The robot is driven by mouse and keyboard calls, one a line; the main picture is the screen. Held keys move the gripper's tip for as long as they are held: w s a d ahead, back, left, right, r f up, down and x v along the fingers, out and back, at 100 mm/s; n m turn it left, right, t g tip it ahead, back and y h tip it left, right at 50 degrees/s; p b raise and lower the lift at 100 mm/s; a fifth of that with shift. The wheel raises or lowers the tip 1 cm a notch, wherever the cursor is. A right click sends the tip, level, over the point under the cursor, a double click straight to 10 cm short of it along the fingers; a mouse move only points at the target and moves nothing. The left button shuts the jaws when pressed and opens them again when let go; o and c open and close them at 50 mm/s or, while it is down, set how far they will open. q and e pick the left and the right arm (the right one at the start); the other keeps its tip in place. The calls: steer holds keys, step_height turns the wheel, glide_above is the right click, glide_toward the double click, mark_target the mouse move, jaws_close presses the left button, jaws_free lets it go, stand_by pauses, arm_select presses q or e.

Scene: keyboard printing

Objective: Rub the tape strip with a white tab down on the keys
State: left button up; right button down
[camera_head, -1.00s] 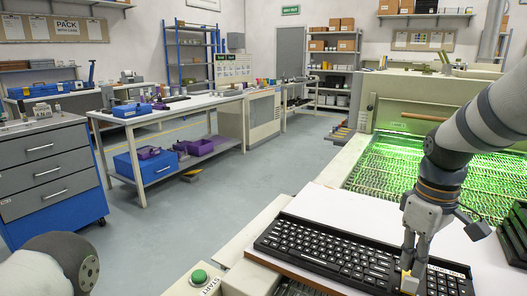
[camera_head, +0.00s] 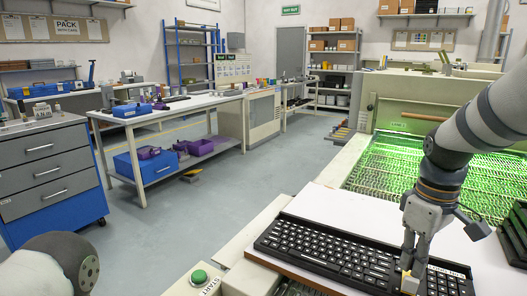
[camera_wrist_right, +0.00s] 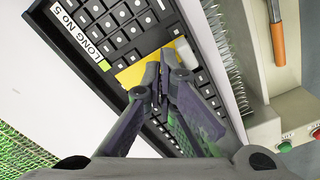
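The black keyboard (camera_head: 330,252) with white-marked keys lies on a pale board. It also fills the middle of the right wrist view (camera_wrist_right: 115,28). A yellow tape strip (camera_wrist_right: 138,71) lies across some of its keys, with a white tab (camera_wrist_right: 183,48) at one end. In the head view only a small bit of the yellow strip (camera_head: 404,271) shows beside my fingers. My right gripper (camera_wrist_right: 160,80) points down with its fingertips together over the strip, apparently touching it. The fingers hide part of the strip. My left gripper is out of view.
A label reading "LONG NO 5" (camera_wrist_right: 76,38) lies along one keyboard edge. A green-lit bed (camera_head: 425,170) lies behind the board. A green start button (camera_head: 199,276) is at the front left. A tool with an orange handle (camera_wrist_right: 278,45) lies beyond a coiled spring (camera_wrist_right: 224,55).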

mark_target(409, 272)
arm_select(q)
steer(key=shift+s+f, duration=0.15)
arm_select(e)
steer(key=shift+s+f, duration=0.15)
steer(key=shift+f, duration=1.15)
stand_by(0.7)
steer(key=shift+r, duration=0.7)
steer(key=shift+w+d+f, duration=0.15)
steer(key=shift+w+d, duration=0.25)
steer(key=shift+w, duration=0.4)
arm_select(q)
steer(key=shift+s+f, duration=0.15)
arm_select(e)
steer(key=shift+w+d+r, duration=0.2)
steer(key=shift+w+d, duration=0.05)
steer(key=shift+w, duration=0.15)
steer(key=shift+s+f, duration=0.1)
steer(key=shift+f, duration=0.65)
